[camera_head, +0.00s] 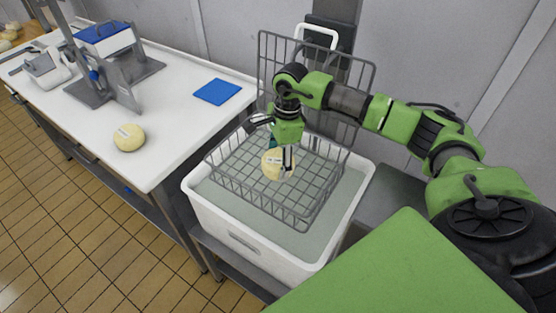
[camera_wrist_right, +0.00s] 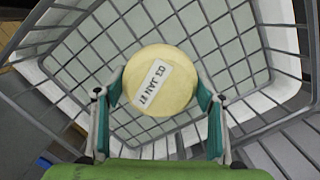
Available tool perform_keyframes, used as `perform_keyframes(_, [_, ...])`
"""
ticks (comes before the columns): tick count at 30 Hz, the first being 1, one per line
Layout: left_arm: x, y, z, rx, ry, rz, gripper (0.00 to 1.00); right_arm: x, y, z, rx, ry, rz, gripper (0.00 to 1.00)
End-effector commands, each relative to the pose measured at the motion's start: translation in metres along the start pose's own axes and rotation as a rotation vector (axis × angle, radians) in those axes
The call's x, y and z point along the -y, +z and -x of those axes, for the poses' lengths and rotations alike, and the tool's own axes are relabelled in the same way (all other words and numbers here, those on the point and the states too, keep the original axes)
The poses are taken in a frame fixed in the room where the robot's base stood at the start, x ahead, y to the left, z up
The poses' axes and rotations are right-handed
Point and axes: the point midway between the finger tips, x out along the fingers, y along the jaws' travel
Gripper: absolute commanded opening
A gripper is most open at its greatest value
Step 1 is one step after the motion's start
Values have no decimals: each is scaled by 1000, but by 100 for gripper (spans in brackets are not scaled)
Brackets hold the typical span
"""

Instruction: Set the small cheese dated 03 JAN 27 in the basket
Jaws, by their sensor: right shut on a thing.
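A small pale-yellow round cheese (camera_head: 274,166) is held by my right gripper (camera_head: 285,158), inside the outline of the grey wire basket (camera_head: 308,212). In the right wrist view the cheese (camera_wrist_right: 160,105) sits between the two teal fingers, which press on its sides. Its white label (camera_wrist_right: 153,81) reads 03 JAN; the last digits are hard to read. The basket's mesh (camera_wrist_right: 100,40) shows below and around it. I cannot tell whether the cheese touches the basket floor. My left gripper is out of view.
The basket sits in a white tub (camera_head: 243,243) with a greyish inside; a wire panel stands upright behind. The white table (camera_head: 180,135) at left holds another labelled cheese (camera_head: 129,138), a blue mat (camera_head: 217,92) and a grey apparatus (camera_head: 122,82).

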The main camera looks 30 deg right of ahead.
Motion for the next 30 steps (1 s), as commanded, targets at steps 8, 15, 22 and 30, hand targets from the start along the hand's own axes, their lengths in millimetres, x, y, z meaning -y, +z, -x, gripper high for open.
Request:
perform_keyframes(8, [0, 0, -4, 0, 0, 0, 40, 1, 0, -4, 1, -2, 0, 30])
perform_keyframes(15, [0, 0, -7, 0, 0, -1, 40, 1, -1, -7, 1, -2, 0, 30])
perform_keyframes(22, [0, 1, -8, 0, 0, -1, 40, 1, -1, -8, 1, -2, 0, 30])
perform_keyframes(30, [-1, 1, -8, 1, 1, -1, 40, 0, -1, -8, 1, -2, 0, 83])
